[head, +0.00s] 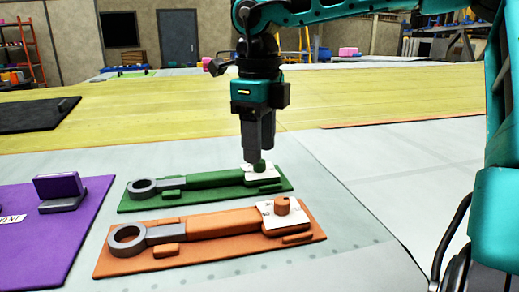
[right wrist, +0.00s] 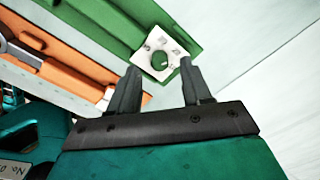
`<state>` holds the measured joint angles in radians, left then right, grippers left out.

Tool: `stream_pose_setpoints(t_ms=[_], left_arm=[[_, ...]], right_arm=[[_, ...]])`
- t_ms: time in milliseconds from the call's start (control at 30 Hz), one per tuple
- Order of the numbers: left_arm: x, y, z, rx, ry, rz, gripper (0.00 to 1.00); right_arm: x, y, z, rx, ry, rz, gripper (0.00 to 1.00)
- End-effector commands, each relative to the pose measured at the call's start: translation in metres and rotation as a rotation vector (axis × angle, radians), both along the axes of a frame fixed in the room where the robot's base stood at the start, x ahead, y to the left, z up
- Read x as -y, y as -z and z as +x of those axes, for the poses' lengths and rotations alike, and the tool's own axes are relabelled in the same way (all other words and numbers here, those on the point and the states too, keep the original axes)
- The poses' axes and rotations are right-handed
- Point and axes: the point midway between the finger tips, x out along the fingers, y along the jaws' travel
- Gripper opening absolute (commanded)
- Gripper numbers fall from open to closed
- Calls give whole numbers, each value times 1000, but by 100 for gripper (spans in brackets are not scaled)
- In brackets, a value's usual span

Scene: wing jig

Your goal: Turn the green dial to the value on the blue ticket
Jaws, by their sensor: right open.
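The green dial (head: 259,165) is a small round knob on a white marked plate, at the right end of a green board (head: 215,185). It also shows in the right wrist view (right wrist: 158,62), its marks too small to read. My right gripper (head: 260,158) points straight down just above the dial. Its two fingers are apart, and in the right wrist view the dial appears between the fingertips (right wrist: 161,68). I cannot tell whether the fingers touch it. No blue ticket can be made out. My left gripper is not in view.
An orange board (head: 205,243) with a grey ring-ended wrench and an orange dial (head: 282,206) lies just in front of the green board. A purple board (head: 75,220) with an upright purple block is at the left. The pale surface to the right is clear.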

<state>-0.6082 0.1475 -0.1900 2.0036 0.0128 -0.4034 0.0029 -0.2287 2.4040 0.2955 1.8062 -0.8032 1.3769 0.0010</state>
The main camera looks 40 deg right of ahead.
Motion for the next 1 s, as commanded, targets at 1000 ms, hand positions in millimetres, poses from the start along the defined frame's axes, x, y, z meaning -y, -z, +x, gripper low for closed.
stream_pose_setpoints(t_ms=[1000], left_arm=[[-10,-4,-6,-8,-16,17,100]], right_arm=[[-2,-106,-1,1,-2,-1,48]])
